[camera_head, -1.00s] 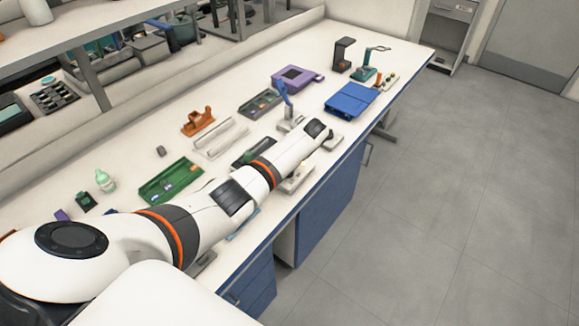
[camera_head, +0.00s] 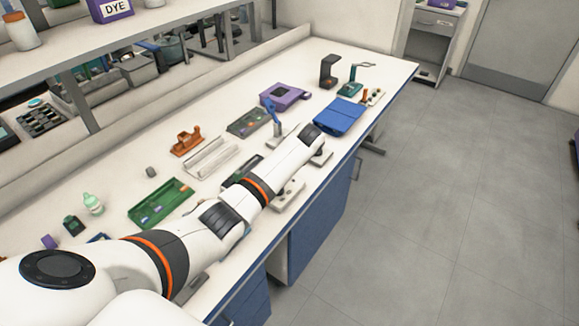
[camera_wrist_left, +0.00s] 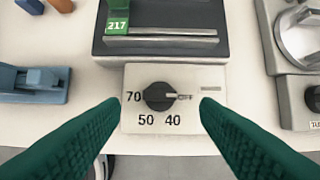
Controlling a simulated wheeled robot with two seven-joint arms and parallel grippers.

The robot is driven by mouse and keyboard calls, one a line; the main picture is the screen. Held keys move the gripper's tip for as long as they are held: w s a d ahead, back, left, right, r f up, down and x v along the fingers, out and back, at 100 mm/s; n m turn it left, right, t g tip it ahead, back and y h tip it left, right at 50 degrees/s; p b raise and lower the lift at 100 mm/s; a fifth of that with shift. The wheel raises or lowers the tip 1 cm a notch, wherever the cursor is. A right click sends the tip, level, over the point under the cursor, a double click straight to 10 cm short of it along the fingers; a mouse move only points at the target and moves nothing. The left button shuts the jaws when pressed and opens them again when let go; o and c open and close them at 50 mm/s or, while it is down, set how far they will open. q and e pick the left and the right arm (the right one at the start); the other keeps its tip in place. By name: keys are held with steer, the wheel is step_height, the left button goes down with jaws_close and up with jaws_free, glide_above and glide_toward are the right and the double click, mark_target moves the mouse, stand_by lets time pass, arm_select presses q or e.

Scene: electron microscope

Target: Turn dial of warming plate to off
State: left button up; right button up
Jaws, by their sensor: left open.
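In the left wrist view, the warming plate's light front panel (camera_wrist_left: 134,121) carries a round black dial (camera_wrist_left: 157,97). The panel shows the marks 70, 50, 40 and OFF. The dial's pale pointer line points right, at the OFF mark. My left gripper (camera_wrist_left: 160,103) is open, with one green finger on each side of the dial and a gap to it on both sides. In the head view, my left arm reaches over the bench and hides its fingers and the dial. My right gripper is in neither view.
A blue device (camera_wrist_left: 30,85) lies at left and a grey device with a knob (camera_wrist_left: 306,33) at right. In the head view, a green tray (camera_head: 160,203) and blue box (camera_head: 340,117) sit on the bench.

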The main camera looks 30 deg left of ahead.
arm_select(q)
steer(key=v, duration=0.7)
stand_by(0.3)
